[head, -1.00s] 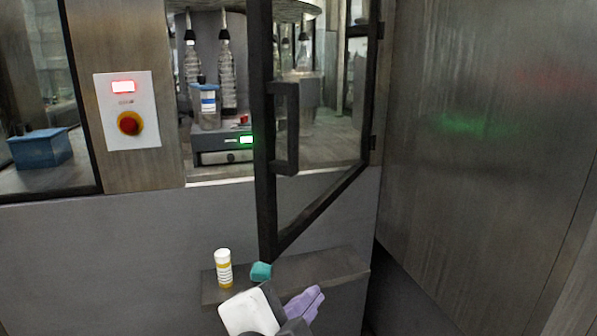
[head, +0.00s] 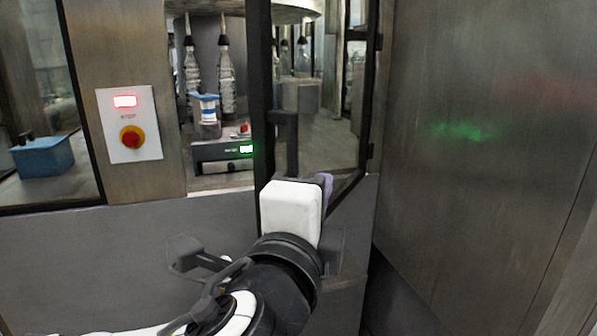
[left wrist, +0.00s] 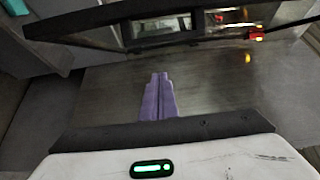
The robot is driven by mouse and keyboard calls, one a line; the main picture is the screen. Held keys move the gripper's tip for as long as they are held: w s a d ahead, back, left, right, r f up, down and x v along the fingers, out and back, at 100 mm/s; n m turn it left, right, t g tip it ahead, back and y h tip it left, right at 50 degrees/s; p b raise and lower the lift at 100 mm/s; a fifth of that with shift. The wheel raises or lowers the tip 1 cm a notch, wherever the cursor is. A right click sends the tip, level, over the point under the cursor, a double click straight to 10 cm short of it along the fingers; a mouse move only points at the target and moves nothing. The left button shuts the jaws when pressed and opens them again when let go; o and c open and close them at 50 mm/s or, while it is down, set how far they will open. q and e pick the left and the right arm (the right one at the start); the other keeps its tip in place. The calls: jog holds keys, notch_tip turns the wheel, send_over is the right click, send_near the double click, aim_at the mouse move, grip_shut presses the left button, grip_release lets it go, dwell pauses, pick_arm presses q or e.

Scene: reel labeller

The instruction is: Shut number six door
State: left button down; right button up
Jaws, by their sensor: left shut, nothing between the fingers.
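The door (head: 258,100) is a glass panel in a dark frame. It stands open, swung out from the cabinet, with its hinge side at the right. Its dark handle (head: 291,150) is near the free edge. No number is readable on it. My left gripper (head: 326,186) is in front of the door's lower part, below the handle; its white body hides the lower free corner. In the left wrist view its purple fingers (left wrist: 160,78) are together and empty, with a dark frame bar crossing beyond them. Whether it touches the door is unclear. My right gripper is not in view.
A panel with a red stop button (head: 132,137) is left of the opening. Inside are a labelled container (head: 206,118) and a device with a green display (head: 222,151). A metal wall (head: 480,170) bounds the right. A teal block (left wrist: 14,7) shows in the left wrist view.

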pick_arm(q)
jog(key=w+a, duration=0.2)
jog(key=w, duration=0.1)
jog(key=w+a+p, duration=0.1)
jog(key=shift+w, duration=0.15)
dwell(0.4)
